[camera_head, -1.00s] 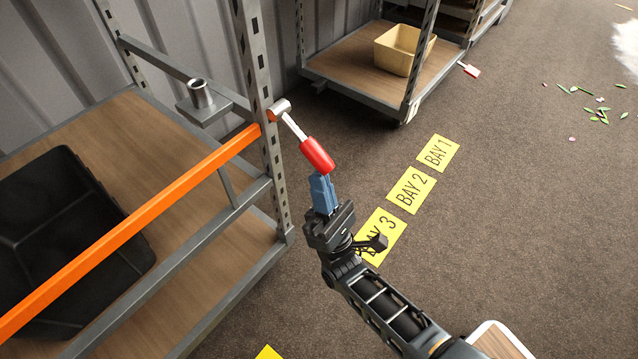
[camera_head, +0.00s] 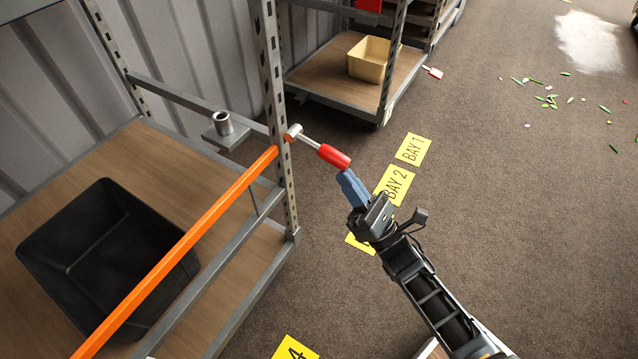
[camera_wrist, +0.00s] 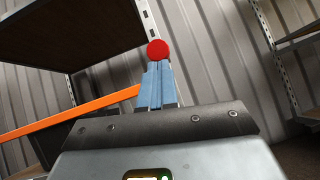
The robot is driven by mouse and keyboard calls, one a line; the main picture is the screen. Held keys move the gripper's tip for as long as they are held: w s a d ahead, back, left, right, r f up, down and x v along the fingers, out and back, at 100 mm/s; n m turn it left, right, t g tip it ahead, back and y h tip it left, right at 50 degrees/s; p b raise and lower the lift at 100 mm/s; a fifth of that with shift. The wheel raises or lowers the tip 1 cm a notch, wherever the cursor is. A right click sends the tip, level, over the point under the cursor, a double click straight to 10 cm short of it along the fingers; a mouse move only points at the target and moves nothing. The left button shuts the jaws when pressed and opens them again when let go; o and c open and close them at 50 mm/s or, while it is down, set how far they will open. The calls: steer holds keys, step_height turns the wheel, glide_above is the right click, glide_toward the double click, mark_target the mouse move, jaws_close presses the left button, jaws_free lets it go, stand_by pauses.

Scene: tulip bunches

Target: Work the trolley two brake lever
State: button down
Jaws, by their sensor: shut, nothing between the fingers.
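A lever with a red grip (camera_head: 334,156) and a metal shank sticks out from the corner post of the near trolley (camera_head: 281,130), close to the end of its orange bar. I cannot read which trolley number this is. My gripper (camera_head: 347,176) is shut and empty, with its blue fingertips right at the free end of the red grip, touching or almost touching it. In the wrist view the round red end of the grip (camera_wrist: 157,49) shows just beyond the tips of the blue fingers.
The near trolley holds a black crate (camera_head: 95,265) behind the orange bar (camera_head: 190,240). Another trolley with a beige bin (camera_head: 371,59) and a red-tipped lever (camera_head: 434,72) stands farther back. Yellow bay labels (camera_head: 412,149) mark the floor. Loose leaves and petals (camera_head: 548,100) lie at right; the carpet between is clear.

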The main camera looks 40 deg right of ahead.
step_height(320, 180, up, 11)
steer(key=n+g+p, duration=0.1)
steer(key=g+p, duration=0.6)
steer(key=p, duration=0.8)
steer(key=shift+s+n, duration=0.2)
steer(key=shift+n, duration=0.2)
steer(key=shift+f, duration=0.1)
steer(key=shift+f, duration=0.1)
